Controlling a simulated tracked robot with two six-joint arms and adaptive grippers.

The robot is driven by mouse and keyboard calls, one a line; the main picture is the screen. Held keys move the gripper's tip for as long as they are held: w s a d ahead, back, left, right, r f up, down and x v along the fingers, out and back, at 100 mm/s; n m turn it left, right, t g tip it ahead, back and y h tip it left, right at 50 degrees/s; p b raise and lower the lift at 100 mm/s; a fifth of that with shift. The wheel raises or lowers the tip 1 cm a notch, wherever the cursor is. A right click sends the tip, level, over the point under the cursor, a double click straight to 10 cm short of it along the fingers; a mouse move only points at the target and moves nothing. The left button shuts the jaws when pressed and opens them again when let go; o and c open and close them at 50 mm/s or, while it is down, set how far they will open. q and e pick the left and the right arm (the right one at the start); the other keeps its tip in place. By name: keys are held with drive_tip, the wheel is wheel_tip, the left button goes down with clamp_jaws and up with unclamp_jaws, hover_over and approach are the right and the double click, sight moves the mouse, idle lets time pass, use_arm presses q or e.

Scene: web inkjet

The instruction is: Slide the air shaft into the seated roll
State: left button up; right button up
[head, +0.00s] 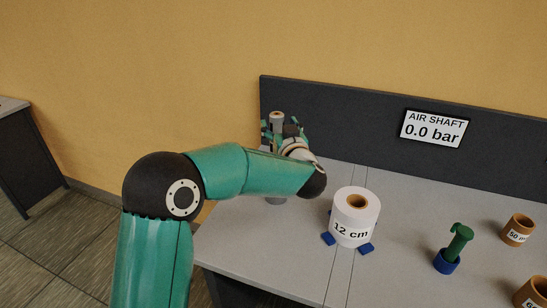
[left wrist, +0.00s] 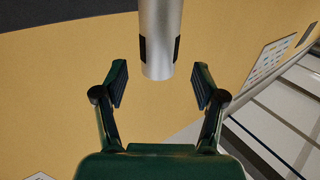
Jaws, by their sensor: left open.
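The air shaft is a silver cylinder with dark pads; in the left wrist view the air shaft (left wrist: 161,35) comes down from the top edge, its end in line with the gap between my fingertips. I cannot tell how deep it sits between them. In the head view its upper end (head: 277,118) seems to show upright, the rest hidden by my arm. My left gripper (head: 282,130) is around or close to it, fingers open in the left wrist view (left wrist: 160,80). The white roll (head: 351,222), marked 12 cm, stands upright with a brown core opening on top. My right gripper is out of view.
Blue chocks (head: 366,248) flank the roll's foot on the grey table. A green-handled tool in a blue base (head: 446,264) and brown cores (head: 518,230) stand to the right. A dark back panel carries an AIR SHAFT 0.0 bar display (head: 434,128).

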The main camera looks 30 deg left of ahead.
use_arm(q)
drive_tip(key=shift+p+x, duration=0.5)
drive_tip(key=shift+x, duration=1.45)
clamp_jaws()
drive_tip(key=shift+w+r, duration=0.1)
